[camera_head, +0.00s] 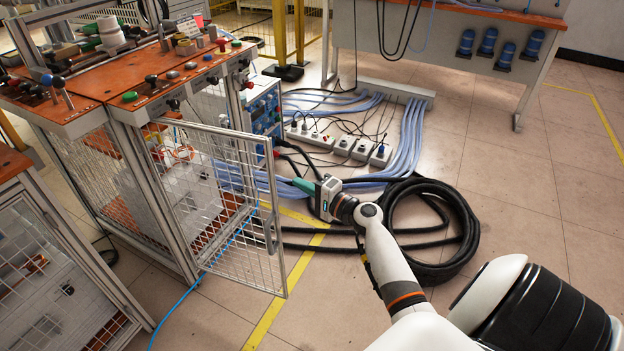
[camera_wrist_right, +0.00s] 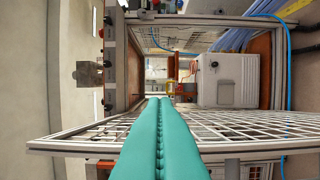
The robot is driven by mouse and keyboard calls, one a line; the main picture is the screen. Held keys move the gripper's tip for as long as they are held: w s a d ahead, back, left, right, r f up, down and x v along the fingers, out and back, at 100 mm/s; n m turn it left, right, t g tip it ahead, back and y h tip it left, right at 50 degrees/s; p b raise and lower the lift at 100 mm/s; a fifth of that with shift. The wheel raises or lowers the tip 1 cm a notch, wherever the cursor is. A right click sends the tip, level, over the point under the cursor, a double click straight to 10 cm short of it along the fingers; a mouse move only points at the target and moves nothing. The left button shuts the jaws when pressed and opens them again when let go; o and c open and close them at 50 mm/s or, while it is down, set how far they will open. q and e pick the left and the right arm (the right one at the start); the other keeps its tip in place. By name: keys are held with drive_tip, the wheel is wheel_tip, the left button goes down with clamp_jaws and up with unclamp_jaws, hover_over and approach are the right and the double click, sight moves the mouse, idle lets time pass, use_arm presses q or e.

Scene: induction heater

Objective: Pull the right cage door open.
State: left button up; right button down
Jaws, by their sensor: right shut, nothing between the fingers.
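The right cage door (camera_head: 283,262) is a silver-framed wire mesh panel at the centre left of the head view. It stands swung out from the cage beneath the orange-topped bench, and the cage opening shows behind it. A handle (camera_head: 272,232) is on its free edge. My right gripper (camera_head: 303,186) has teal fingers and is just right of the door's free edge. In the wrist view the fingers (camera_wrist_right: 158,110) are pressed together and empty, with the door mesh (camera_wrist_right: 235,128) on both sides of them. I cannot tell whether they touch it. My left gripper is out of view.
The orange bench top (camera_head: 75,98) carries knobs and buttons. A blue-fronted unit (camera_head: 264,115), power strips (camera_head: 340,143) and thick black hose coils (camera_head: 462,215) lie beyond and beside my right gripper. A white box (camera_wrist_right: 228,80) shows inside the cage. Another cage (camera_head: 60,270) stands at lower left.

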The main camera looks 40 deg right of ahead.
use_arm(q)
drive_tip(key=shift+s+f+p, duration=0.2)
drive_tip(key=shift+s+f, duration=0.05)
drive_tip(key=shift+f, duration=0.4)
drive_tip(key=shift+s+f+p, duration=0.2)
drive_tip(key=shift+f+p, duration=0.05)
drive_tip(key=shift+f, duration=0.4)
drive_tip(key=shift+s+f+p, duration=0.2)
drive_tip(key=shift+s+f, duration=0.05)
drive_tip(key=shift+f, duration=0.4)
use_arm(e)
drive_tip(key=shift+w+a, duration=0.35)
drive_tip(key=shift+a, duration=0.35)
drive_tip(key=shift+w+a, duration=0.35)
drive_tip(key=shift+a, duration=0.35)
drive_tip(key=shift+w+a, duration=0.35)
drive_tip(key=shift+a, duration=0.35)
drive_tip(key=shift+a, duration=0.15)
